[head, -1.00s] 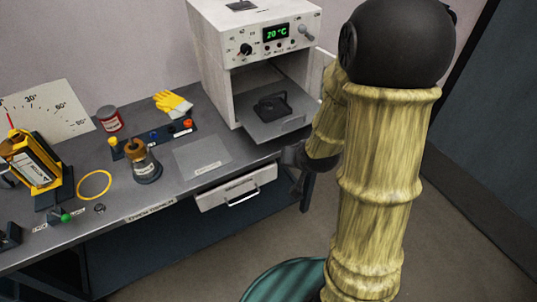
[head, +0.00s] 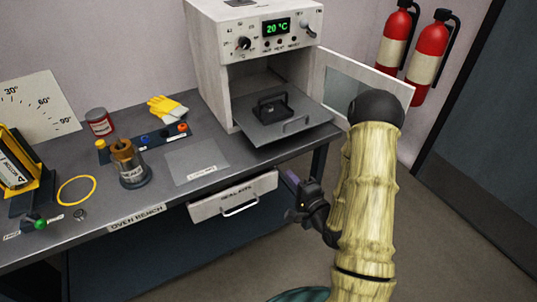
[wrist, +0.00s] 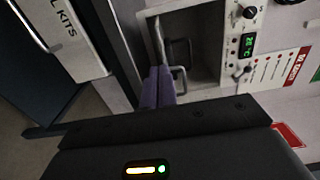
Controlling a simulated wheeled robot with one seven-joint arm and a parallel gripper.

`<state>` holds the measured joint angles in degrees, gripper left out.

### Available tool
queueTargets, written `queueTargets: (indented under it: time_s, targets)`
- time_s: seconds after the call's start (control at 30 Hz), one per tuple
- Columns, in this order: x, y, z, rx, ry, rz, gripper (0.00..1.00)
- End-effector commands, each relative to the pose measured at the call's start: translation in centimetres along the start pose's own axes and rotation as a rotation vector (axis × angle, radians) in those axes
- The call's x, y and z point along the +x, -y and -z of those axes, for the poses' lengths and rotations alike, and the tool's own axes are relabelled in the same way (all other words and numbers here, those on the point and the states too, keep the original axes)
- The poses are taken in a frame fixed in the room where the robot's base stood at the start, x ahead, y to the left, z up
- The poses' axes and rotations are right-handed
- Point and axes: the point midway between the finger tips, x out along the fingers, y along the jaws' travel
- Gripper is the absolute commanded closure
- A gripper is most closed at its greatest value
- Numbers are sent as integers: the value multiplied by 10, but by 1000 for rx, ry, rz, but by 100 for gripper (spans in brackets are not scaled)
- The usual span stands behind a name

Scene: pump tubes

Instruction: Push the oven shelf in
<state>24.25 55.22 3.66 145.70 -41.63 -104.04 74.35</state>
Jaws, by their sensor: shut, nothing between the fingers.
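The oven shelf (head: 262,132) is a grey plate with a front handle (head: 297,124). It sticks out of the open white oven (head: 207,60) and carries a black object with a handle (head: 272,107).
The oven door (head: 340,75) stands open to the right. A drawer (head: 235,197) under the bench is near my gripper. A mat (head: 197,160), yellow gloves (head: 167,108) and a brown-topped jar (head: 128,165) are on the bench. Two fire extinguishers (head: 397,40) hang on the wall.

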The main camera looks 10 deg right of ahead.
Motion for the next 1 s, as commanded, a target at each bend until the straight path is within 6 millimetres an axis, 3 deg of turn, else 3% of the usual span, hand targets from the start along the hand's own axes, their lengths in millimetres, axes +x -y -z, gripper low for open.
queueTargets:
  time_s: [0.47, 0.93, 1.0]
  targets:
    - [5, -2, 0, -9, 1, 0, 100]
    - [26, -3, 0, -9, 0, 2, 100]
    - [40, 2, -1, -8, 4, 1, 100]
